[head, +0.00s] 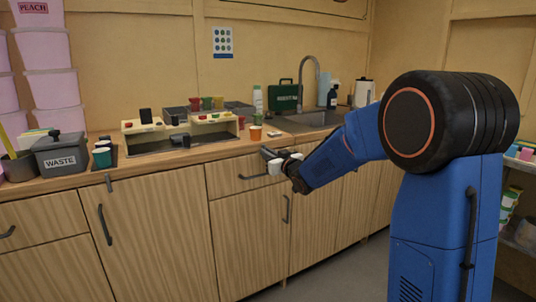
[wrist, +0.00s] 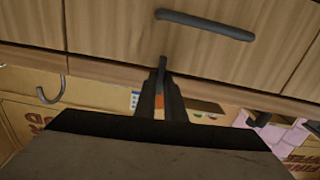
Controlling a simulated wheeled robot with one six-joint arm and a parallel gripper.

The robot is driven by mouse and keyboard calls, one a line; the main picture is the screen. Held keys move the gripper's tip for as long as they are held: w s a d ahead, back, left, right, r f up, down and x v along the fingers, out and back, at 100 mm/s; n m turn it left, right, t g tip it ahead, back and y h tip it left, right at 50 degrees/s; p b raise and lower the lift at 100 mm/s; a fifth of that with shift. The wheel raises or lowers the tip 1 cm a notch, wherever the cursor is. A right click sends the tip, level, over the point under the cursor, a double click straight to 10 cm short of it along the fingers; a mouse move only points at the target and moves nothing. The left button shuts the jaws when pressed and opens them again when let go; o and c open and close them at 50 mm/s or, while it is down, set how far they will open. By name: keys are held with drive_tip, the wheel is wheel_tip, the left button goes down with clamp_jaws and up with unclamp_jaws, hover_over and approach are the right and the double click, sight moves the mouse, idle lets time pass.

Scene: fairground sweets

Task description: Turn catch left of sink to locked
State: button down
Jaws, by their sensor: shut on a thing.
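The small dark grey catch (head: 267,152) sits at the counter's front edge, left of the sink (head: 310,120) in the head view. My gripper (head: 274,162) reaches it from the right and is shut on it. In the wrist view, the two dark fingers of my gripper (wrist: 161,82) close around the catch (wrist: 162,62), and only its end shows past the fingertips. The fingers hide the rest, so I cannot tell its setting.
A drawer handle (head: 255,177) sticks out below and left of my gripper; it also shows in the wrist view (wrist: 205,25). A paper cup (head: 255,132) stands on the counter behind.

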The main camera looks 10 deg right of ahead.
drive_tip(key=shift+f+m, duration=0.15)
drive_tip(key=shift+m, duration=0.25)
drive_tip(key=c, duration=1.8)
unclamp_jaws()
drive_tip(key=shift+c, duration=0.2)
drive_tip(key=v, duration=1.7)
drive_tip(key=shift+s, duration=0.2)
